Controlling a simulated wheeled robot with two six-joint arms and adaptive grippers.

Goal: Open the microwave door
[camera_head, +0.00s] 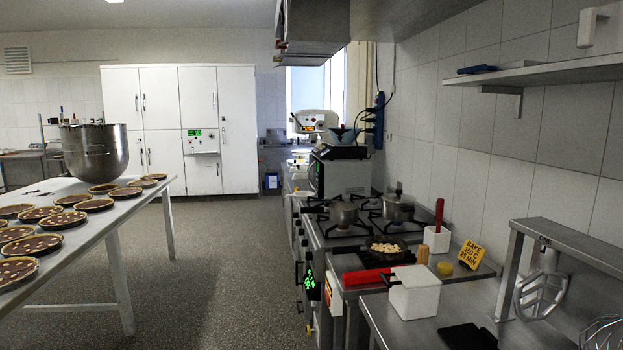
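A boxy grey-white appliance (346,178) stands on the counter beyond the stove in the head view. It may be the microwave, but it is small and I cannot be sure. Its side panel faces me, and a narrow dark front edge (316,176) faces left. Its front is seen almost edge-on, so I cannot tell whether a door on it is open or shut. A dark flat item (341,152) lies on top. Neither of my grippers shows in this view.
A stove with pots (343,213) and a pan (385,248) is nearer on the right. A white canister (414,293) stands on the near counter. A left table (117,219) holds several tarts and a steel bowl (95,152). The floor between (225,255) is clear.

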